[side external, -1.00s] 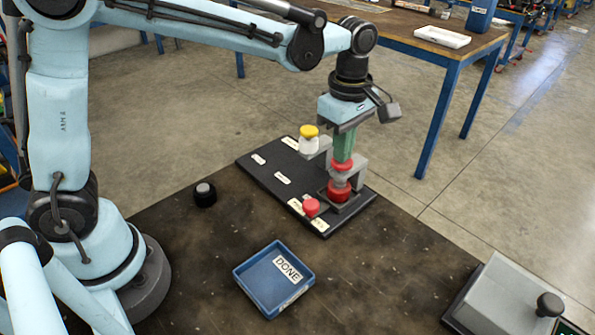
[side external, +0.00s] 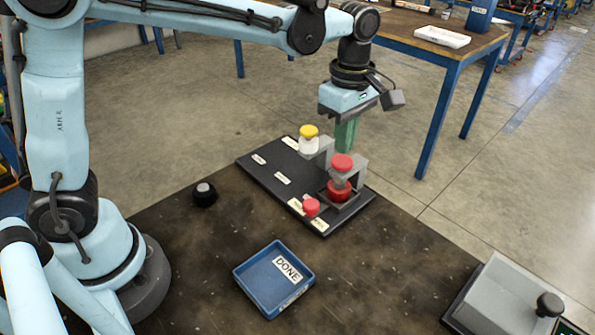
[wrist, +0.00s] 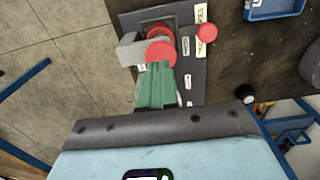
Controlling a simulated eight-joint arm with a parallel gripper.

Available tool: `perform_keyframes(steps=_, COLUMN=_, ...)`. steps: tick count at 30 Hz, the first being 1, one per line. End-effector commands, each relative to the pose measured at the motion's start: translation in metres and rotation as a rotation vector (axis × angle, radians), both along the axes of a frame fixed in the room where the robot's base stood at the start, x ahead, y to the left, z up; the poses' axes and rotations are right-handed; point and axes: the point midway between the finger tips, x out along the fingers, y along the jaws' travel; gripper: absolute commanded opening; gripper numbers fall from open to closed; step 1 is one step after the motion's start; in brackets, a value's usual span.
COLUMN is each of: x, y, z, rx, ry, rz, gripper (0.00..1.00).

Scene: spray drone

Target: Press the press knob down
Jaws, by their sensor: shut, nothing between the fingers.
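A red round knob (side external: 342,161) tops a grey stem in a grey bracket (side external: 358,172) on a black board. I take it as the press knob, though no readable label confirms it. A dark red round part (side external: 340,190) sits below it. The knob also shows in the wrist view (wrist: 160,52), just beyond my fingertips. My gripper (side external: 345,148) has green fingers, shut and empty, pointing down above the knob. In the wrist view my gripper (wrist: 158,72) overlaps the knob's near edge. I see no clear contact.
The black labelled board (side external: 262,175) also carries a yellow-topped white part (side external: 309,138) and a small red knob (side external: 311,206). A blue DONE tray (side external: 245,270), a black knob (side external: 204,194) and a grey box with a black knob (side external: 510,295) stand on the dark table.

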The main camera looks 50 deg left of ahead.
Motion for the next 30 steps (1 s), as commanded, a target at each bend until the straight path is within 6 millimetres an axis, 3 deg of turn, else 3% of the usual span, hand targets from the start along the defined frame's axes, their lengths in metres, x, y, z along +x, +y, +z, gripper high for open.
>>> perform_keyframes(steps=9, x=-0.001, y=0.0, z=0.06, rx=0.001, ry=0.001, rz=0.001, gripper=0.0)
perform_keyframes(steps=15, x=0.0, y=0.0, z=0.088, rx=0.001, ry=0.001, rz=0.001, gripper=0.0)
perform_keyframes(steps=21, x=0.0, y=0.0, z=0.103, rx=0.001, ry=0.002, rz=0.001, gripper=0.0)
perform_keyframes(steps=30, x=-0.001, y=0.0, z=0.106, rx=0.001, ry=0.002, rz=0.001, gripper=0.0)
